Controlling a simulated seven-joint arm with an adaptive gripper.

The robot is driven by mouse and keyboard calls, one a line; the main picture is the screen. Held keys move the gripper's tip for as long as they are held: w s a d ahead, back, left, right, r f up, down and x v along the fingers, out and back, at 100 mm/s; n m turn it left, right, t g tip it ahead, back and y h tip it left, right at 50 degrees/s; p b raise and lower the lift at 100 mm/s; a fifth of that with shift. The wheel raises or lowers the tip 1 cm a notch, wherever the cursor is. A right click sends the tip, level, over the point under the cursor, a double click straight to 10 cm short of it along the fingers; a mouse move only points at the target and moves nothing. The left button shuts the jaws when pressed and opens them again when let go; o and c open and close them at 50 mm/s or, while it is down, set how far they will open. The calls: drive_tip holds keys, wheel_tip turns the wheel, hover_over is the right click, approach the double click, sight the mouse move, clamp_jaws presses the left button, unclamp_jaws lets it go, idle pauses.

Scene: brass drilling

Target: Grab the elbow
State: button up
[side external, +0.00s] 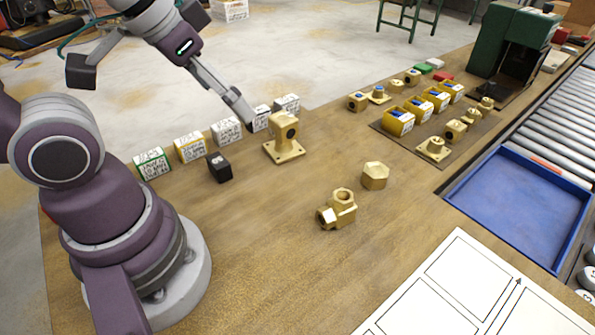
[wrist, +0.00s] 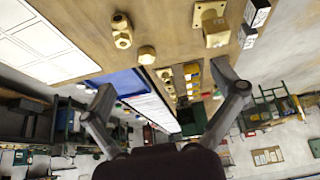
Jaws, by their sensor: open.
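The elbow (side external: 338,209) is a brass fitting with two openings, lying on the wooden bench right of centre in the side view. It also shows near the top of the wrist view (wrist: 122,30). My gripper (side external: 164,98) is up at the left in the side view, well apart from the elbow, with its fingers spread wide. In the wrist view my gripper (wrist: 165,86) has nothing between its fingertips. The elbow is outside the fingers there.
A brass hex cap (side external: 374,176) stands just behind the elbow. A brass flanged fitting (side external: 284,140), a black cube (side external: 219,167) and several labelled boxes (side external: 190,147) stand further left. A blue tray (side external: 520,205) and white sheet (side external: 470,295) lie right. Bench before the elbow is clear.

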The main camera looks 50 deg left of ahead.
drive_tip(key=w+d+f+m+g, duration=0.2)
drive_tip(key=w+d+m+g, duration=0.15)
drive_tip(key=w+m, duration=0.4)
drive_tip(key=m+g, duration=0.2)
drive_tip(key=m, duration=1)
hover_over(337, 205)
drive_tip(key=f, duration=0.8)
drive_tip(key=shift+w+a+f, duration=0.2)
drive_tip(key=shift+f, duration=0.1)
drive_tip(key=shift+m, duration=0.25)
wheel_tip(337, 205, down, 10)
drive_tip(key=shift+w+f, duration=0.15)
drive_tip(key=c, duration=1.3)
